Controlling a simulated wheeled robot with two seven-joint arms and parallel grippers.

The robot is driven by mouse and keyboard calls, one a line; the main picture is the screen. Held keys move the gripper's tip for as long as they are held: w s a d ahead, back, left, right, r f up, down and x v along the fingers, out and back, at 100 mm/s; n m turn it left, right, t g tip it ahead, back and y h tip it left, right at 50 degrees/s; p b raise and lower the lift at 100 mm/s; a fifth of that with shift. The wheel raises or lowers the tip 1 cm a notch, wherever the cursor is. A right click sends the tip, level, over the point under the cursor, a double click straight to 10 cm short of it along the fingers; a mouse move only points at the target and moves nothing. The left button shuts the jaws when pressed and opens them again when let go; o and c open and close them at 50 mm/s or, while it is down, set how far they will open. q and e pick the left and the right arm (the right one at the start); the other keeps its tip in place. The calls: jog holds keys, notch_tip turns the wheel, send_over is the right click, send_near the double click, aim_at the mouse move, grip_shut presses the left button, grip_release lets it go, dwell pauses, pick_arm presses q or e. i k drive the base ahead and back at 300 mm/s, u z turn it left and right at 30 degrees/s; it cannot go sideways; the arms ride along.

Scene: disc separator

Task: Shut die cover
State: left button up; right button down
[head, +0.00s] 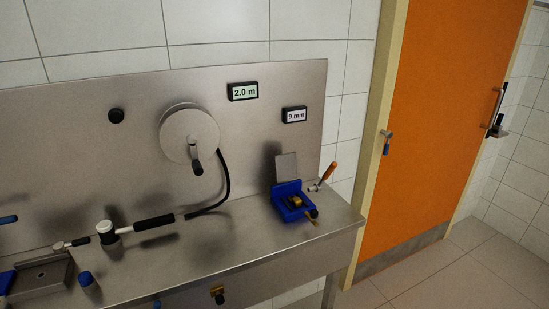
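A small blue die block (279,204) sits on the right part of the steel bench. Its grey flat cover (287,168) stands raised, nearly upright, at the back of the block. A brass-coloured piece (295,202) shows inside the open block, and a dark knob (313,212) is at its front right. Neither of my grippers is in view.
A screwdriver-like tool with an orange handle (328,174) is right of the block. A hose reel (188,133) hangs on the backsplash. An orange door (440,130) is at right.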

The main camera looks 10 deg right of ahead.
aim_at(286, 164)
jog(key=u, duration=0.55)
jog(key=i, duration=0.5)
jog(key=u, duration=0.4)
